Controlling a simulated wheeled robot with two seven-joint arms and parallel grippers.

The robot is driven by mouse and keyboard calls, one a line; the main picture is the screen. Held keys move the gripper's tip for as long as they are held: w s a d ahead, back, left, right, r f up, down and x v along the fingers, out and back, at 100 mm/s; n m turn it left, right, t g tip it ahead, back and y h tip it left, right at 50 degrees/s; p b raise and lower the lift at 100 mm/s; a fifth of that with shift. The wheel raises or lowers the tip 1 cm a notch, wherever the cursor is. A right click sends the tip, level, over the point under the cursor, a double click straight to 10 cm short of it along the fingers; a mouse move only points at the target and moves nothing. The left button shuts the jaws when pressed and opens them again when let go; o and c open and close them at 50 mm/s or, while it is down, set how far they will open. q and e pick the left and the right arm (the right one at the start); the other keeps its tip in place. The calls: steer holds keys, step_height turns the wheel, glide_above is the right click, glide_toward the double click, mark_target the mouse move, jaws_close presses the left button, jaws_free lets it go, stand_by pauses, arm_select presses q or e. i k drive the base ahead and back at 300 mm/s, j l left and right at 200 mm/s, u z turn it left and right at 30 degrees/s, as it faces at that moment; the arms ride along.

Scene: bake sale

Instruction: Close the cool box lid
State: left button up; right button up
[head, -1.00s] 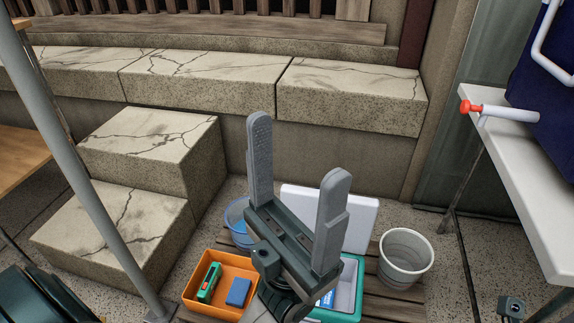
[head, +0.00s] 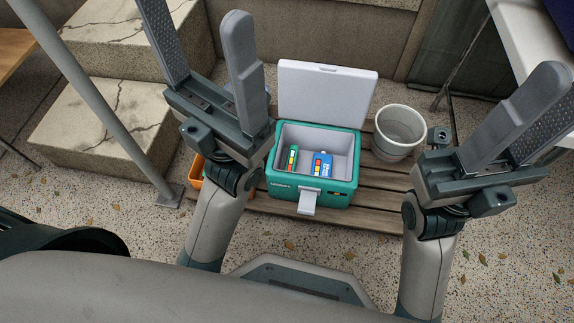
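The teal cool box (head: 283,187) stands on a low wooden pallet in the middle of the head view. Its white lid (head: 327,95) is open and stands upright at the back. A green packet (head: 291,158) and a blue packet (head: 322,165) lie inside on the box floor. A white latch flap (head: 308,202) hangs at the front. My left gripper (head: 205,50) is left of the box, fingers apart and empty, pointing up. My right gripper (head: 535,115) is right of the box, also with fingers apart and empty.
A white bucket (head: 398,132) stands right of the cool box. An orange tray (head: 196,172) is mostly hidden behind my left gripper. Stone steps (head: 105,120) and a grey pole (head: 95,100) are at left. A white table (head: 520,45) is at upper right.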

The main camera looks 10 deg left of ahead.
mark_target(332, 94)
steer(key=u, duration=0.15)
steer(key=i+z, duration=0.2)
steer(key=z, duration=0.25)
steer(key=i+j+z, duration=0.15)
steer(key=z, duration=0.25)
